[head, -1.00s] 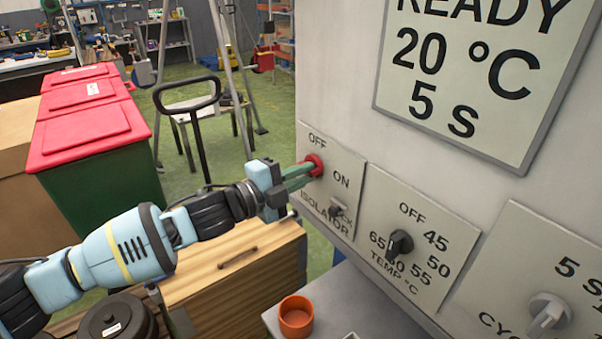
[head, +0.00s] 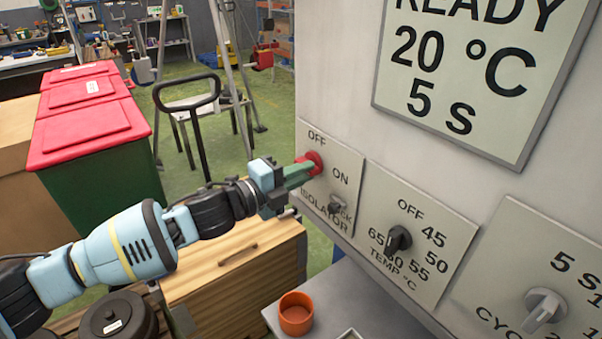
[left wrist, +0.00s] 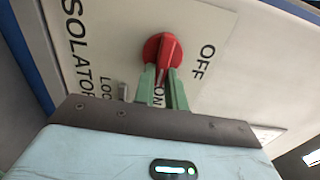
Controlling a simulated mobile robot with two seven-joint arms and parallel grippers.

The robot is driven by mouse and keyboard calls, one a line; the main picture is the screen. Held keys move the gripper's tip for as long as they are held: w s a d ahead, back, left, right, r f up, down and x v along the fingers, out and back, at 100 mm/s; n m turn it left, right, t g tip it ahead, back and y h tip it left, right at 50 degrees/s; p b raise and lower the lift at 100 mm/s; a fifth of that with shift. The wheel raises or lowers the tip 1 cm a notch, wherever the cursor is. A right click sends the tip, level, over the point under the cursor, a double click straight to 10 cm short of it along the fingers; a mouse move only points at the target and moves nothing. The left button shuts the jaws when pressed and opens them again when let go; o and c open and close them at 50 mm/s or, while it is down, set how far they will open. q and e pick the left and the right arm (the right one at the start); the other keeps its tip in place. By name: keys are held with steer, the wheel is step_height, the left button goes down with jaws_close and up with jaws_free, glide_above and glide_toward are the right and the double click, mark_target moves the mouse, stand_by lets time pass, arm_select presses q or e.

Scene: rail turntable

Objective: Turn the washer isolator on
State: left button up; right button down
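The washer isolator is a red rotary knob (head: 314,160) on a pale plate (head: 345,172), with OFF above it and ON to its right. My left gripper (head: 304,170) reaches it from the left, its green fingers at the knob. In the left wrist view the fingers (left wrist: 162,76) lie on both sides of the red knob's raised bar (left wrist: 164,52) and look shut on it. The bar runs towards the ON mark, which shows between the fingers; OFF is to the right there. A small lock tab (head: 336,207) sits below the knob. My right gripper is out of view.
A black temperature knob (head: 398,240) and a grey cycle knob (head: 545,308) are to the right on the panel, under a display (head: 470,75) reading READY, 20 °C, 5 S. An orange cup (head: 296,314) stands on a grey surface below. Red-lidded bins (head: 90,130) stand left.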

arm_select(q)
steer(key=o, duration=0.4)
steer(key=v, duration=0.7)
steer(key=shift+s+a, duration=0.25)
steer(key=shift+a, duration=0.05)
